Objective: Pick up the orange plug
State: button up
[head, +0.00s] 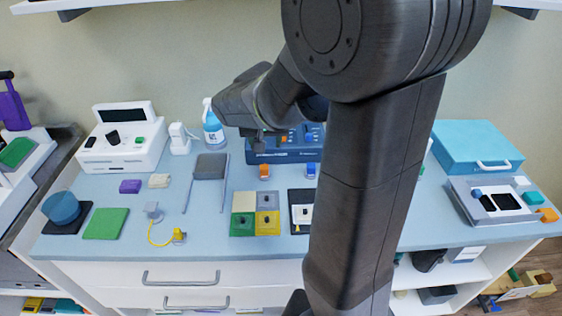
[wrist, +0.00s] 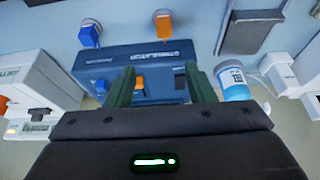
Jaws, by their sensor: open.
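An orange plug (head: 264,171) sits on the blue-grey countertop in front of the dark blue stimulator box (head: 262,156). In the wrist view the orange plug (wrist: 163,25) shows beyond my fingertips, on a grey round end. A blue plug (head: 311,170) lies to its right in the head view; it also shows in the wrist view (wrist: 89,34). My gripper (wrist: 160,70) is open and empty, its two dark green fingers apart over the stimulator (wrist: 110,62). In the head view my gripper (head: 266,141) is partly hidden by my arm.
A white device (head: 122,148) is further left. Four-colour tiles (head: 243,201) lie in front of the plug. A teal case (head: 476,146) is at right.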

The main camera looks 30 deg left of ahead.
send_over(264, 167)
jog(key=f, duration=0.7)
jog(key=shift+s+d+f, duration=0.25)
jog(key=shift+d+f, duration=0.05)
jog(key=shift+f, duration=0.1)
jog(key=f, duration=0.4)
jog(key=shift+w+a+f, duration=0.15)
jog(key=shift+a+f, duration=0.05)
jog(key=shift+w+a+f, duration=0.15)
jog(key=shift+w+f, duration=0.05)
jog(key=shift+f, duration=0.35)
jog(key=shift+c, duration=0.2)
jog(key=c, duration=0.8)
